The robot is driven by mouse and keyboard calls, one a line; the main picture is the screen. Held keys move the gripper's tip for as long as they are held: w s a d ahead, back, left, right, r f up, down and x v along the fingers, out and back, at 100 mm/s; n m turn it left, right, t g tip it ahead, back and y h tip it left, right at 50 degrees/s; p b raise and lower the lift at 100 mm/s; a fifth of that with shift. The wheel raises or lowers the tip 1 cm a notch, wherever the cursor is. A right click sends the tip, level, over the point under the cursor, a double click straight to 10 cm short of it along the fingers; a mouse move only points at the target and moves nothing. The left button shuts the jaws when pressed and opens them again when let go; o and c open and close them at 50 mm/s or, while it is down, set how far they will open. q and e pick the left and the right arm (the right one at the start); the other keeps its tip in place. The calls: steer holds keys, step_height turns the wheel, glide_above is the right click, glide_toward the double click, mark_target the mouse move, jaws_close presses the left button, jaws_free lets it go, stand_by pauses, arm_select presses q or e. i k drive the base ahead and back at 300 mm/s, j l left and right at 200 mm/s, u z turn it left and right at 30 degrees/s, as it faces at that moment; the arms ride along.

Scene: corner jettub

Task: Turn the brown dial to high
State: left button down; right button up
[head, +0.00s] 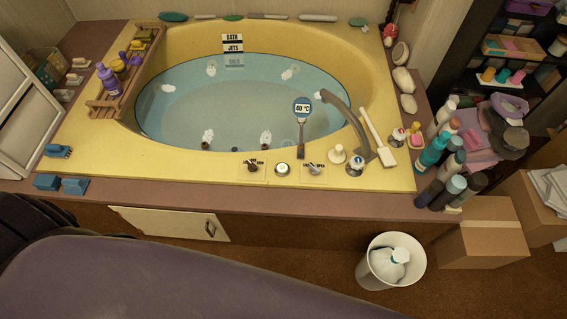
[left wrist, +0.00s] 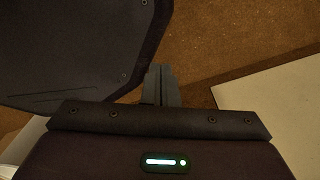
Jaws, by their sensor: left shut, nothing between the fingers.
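A small brown dial (head: 252,165) sits on the yellow front rim of the tub in the head view, left of a white round button. Its markings are too small to read. A greyish lever knob (head: 314,168) is on the rim to its right. My left gripper (left wrist: 161,72) shows in the left wrist view, its fingers together and empty over brown floor, apart from the dial. The dial does not show in that view. Neither gripper shows in the head view.
The yellow tub (head: 190,170) holds water. Several bottles crowd the right corner. A white bin (head: 372,272) and a cardboard box (head: 480,245) stand on the floor. An access door (head: 170,223) is below the rim.

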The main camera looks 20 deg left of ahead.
mark_target(253, 168)
steer(key=u, duration=0.95)
